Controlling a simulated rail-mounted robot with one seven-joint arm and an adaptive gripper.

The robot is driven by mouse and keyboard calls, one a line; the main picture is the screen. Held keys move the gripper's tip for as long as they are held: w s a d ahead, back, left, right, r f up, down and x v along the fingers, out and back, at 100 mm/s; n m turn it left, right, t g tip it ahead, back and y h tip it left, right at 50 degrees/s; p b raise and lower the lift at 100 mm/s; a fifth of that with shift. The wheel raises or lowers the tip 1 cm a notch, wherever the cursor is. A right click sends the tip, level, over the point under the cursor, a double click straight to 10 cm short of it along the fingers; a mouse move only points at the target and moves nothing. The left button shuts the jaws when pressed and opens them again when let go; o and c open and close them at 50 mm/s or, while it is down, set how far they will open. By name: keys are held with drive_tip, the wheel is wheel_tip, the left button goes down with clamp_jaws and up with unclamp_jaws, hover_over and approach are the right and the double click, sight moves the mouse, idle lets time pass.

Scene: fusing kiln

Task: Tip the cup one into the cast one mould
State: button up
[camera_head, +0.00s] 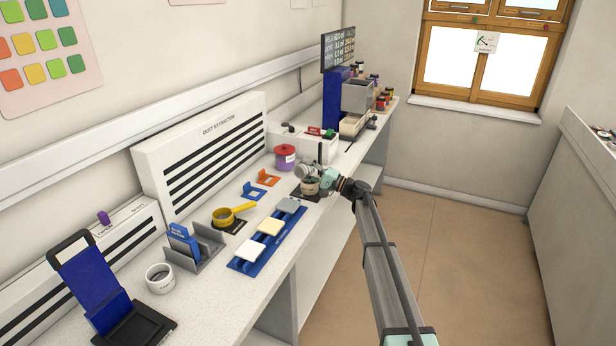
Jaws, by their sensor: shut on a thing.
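My gripper (322,176) reaches in from the right, over the far part of the bench. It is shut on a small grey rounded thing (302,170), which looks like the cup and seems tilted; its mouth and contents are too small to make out. Just below is a beige round pot with a dark inside (311,187), which may be the cast one mould. It stands on a dark mat (297,193). I cannot tell whether cup and pot touch. No label is readable on either.
A blue rack (241,266) with several pale tiles lies nearer on the bench. A red-lidded jar (285,157) is close behind my gripper. The floor at right is clear.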

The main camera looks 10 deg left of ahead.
drive_tip(key=shift+n, duration=0.4)
wheel_tip(320, 180, up, 4)
drive_tip(key=n+g+h+p, duration=0.1)
drive_tip(key=n, duration=0.4)
drive_tip(key=shift+d, duration=0.1)
drive_tip(key=shift+s+a+r+n+g+h, duration=0.15)
drive_tip(key=shift+n+h, duration=0.1)
drive_tip(key=shift+n, duration=0.3)
drive_tip(key=shift+s+a+n+g+h, duration=0.15)
drive_tip(key=shift+n+h, duration=0.1)
drive_tip(key=shift+n, duration=0.3)
wheel_tip(320, 180, down, 2)
drive_tip(key=n, duration=0.1)
drive_tip(key=n+h, duration=0.1)
drive_tip(key=n, duration=0.1)
drive_tip(key=shift+s+a+f+n+g+h, duration=0.1)
drive_tip(key=shift+f+n+g+h, duration=0.2)
drive_tip(key=shift+n, duration=0.1)
drive_tip(key=shift+r+n+p, duration=0.2)
drive_tip(key=shift+n+p, duration=0.1)
drive_tip(key=shift+n, duration=0.3)
drive_tip(key=n+h+p, duration=0.1)
drive_tip(key=r+n+h+p, duration=0.1)
drive_tip(key=n, duration=0.1)
drive_tip(key=shift+w+d, duration=0.2)
drive_tip(key=shift+w+n+t+h+p, duration=0.2)
drive_tip(key=shift+n+t+h+p, duration=0.1)
drive_tip(key=shift+n+t+p, duration=0.3)
drive_tip(key=shift+d, duration=0.1)
